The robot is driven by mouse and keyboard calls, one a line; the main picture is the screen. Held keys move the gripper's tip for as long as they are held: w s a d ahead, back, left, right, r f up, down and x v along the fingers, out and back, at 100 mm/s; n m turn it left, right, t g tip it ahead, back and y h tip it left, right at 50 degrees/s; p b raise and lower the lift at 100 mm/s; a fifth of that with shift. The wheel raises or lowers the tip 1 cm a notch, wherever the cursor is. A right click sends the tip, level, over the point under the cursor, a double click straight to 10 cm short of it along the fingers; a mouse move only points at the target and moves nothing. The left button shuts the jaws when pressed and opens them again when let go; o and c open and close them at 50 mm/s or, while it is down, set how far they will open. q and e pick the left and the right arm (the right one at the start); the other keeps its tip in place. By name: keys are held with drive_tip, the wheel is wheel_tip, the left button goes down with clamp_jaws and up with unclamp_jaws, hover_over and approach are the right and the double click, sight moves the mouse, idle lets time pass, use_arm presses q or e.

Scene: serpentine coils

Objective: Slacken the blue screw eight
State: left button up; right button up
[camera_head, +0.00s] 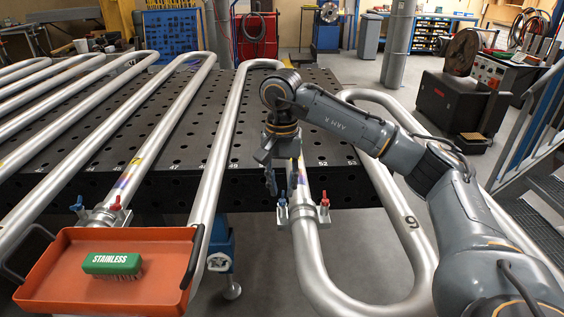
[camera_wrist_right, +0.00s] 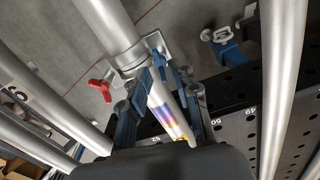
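A clamp (camera_head: 302,212) holds the pipe (camera_head: 309,245) at the table's front edge. It carries a blue screw (camera_head: 281,203) on its left and a red screw (camera_head: 325,201) on its right. My right gripper (camera_head: 281,186) points down just above the blue screw, its fingers apart. I cannot tell if the tips touch the screw. No number eight is readable by the clamp. My left gripper is out of view.
Another clamp, with a blue screw (camera_head: 77,204) and a red screw (camera_head: 116,203), sits at left. An orange tray (camera_head: 70,245) holds a green brush (camera_head: 112,264) marked STAINLESS.

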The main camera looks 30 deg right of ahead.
sight(282, 196)
wheel_tip(282, 196, up, 10)
drive_tip(key=shift+f, duration=0.2)
idle(0.5)
